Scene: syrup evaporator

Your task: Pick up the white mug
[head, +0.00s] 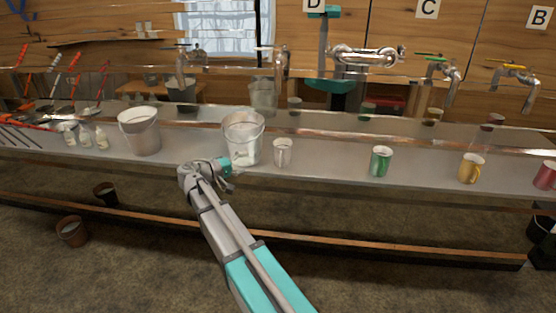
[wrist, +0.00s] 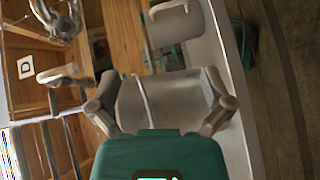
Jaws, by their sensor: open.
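The white mug (head: 282,152) stands upright on the metal counter, just right of a clear-looking metal bucket (head: 243,143). In the wrist view, which is turned sideways, the pale mug (wrist: 176,27) shows at the top, beyond the fingertips, with a handle on its upper side. My gripper (head: 226,168) is at the counter's front edge, left of the mug and in front of the bucket. In the wrist view my gripper (wrist: 158,82) is open. The bucket (wrist: 165,100) fills the view between its fingers; the gap to it cannot be told. The mug is apart from the fingers.
Another bucket (head: 139,132) and small bottles (head: 85,135) stand to the left. A green mug (head: 381,161), a yellow mug (head: 471,168) and a red mug (head: 546,176) stand to the right. Taps line the back. A wooden rail (head: 330,243) runs low in front.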

